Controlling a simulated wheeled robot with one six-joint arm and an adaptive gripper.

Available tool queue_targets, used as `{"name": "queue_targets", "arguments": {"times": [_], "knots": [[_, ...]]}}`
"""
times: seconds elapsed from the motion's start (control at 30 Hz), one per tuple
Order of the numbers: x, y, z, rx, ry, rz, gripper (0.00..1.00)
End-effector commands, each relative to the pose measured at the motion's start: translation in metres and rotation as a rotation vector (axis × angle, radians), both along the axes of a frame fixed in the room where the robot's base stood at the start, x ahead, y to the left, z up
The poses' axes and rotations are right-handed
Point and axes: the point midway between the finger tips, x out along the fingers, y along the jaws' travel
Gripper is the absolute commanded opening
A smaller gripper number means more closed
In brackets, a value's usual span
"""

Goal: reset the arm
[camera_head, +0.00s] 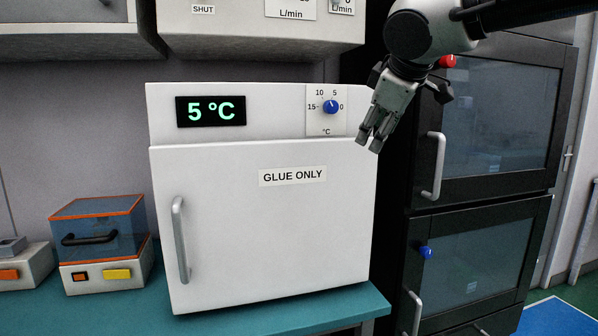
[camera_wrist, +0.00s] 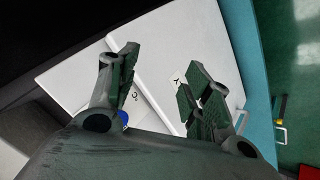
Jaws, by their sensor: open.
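My gripper (camera_head: 371,139) hangs at the upper right in the head view, pointing down and to the left. It is in front of the right edge of a white fridge (camera_head: 225,230) labelled "GLUE ONLY". The fingers also show in the wrist view (camera_wrist: 165,95), spread apart with nothing between them. The fridge's white surface (camera_wrist: 190,45) lies beyond them. A blue knob (camera_head: 331,107) on the fridge's top panel is just left of the gripper and apart from it in the head view. The display (camera_head: 211,111) reads 5 °C. The fridge door is shut.
A black cabinet with glass doors (camera_head: 500,120) stands to the right, with a red knob (camera_head: 447,62) and a blue knob (camera_head: 426,252). An orange-edged box (camera_head: 97,232) sits on the teal bench (camera_head: 345,306) at left. White units (camera_head: 258,40) hang above.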

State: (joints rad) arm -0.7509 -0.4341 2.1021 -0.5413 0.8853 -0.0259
Motion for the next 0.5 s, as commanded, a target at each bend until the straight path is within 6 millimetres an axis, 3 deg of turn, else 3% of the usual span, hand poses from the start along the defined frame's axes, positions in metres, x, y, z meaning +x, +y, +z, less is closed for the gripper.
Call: {"name": "queue_targets", "arguments": {"times": [0.03, 0.1, 0.17, 0.3, 0.4, 0.5], "knots": [[-0.013, -0.028, -0.030, 0.030, 0.076, -0.075, 0.49], [-0.037, -0.062, -0.073, 0.087, 0.187, -0.184, 0.49], [-0.062, -0.090, -0.108, 0.143, 0.278, -0.287, 0.49], [-0.131, -0.146, -0.179, 0.302, 0.444, -0.553, 0.49], [-0.162, -0.173, -0.203, 0.388, 0.469, -0.701, 0.49], [-0.174, -0.195, -0.204, 0.424, 0.434, -0.793, 0.49]]}}
